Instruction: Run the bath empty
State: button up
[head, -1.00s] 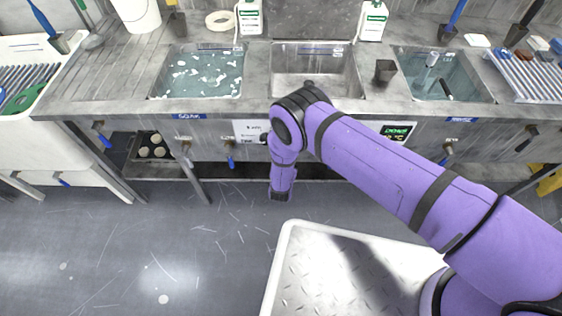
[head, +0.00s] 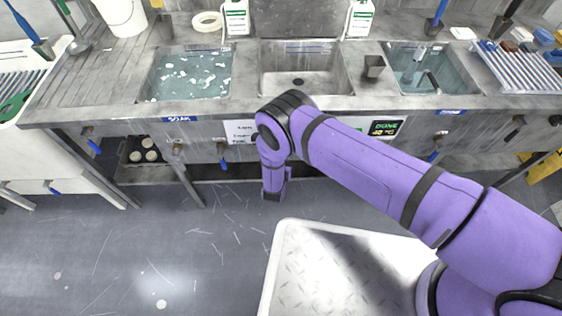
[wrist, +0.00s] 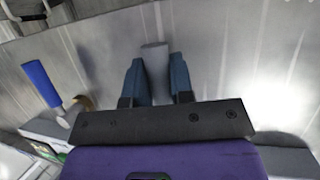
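Three sink baths are set in the steel bench in the head view. The left bath (head: 190,78), labelled SOAK, holds bluish water with white foam. The middle bath (head: 298,82) looks empty with a dark drain. The right bath (head: 418,75) holds bluish water. Blue-handled valves hang below, one blue lever (head: 222,163) left of my arm and another (head: 433,156) under the right bath. My gripper (wrist: 157,75) has its fingers apart around a grey cylinder (wrist: 155,62); whether they grip it is unclear. A blue lever (wrist: 42,83) stands left in the wrist view.
A display (head: 386,128) reads DONE. A dark cup (head: 374,66) stands between the middle and right baths. A white bucket (head: 122,15) and a tape roll (head: 207,21) sit at the back. A pale textured platform (head: 300,270) is in front; the floor left is open.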

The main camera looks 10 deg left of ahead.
jog(key=o, duration=0.4)
jog(key=shift+s, duration=0.1)
jog(key=v, duration=1)
jog(key=shift+s+r, duration=0.15)
jog(key=shift+s, duration=0.1)
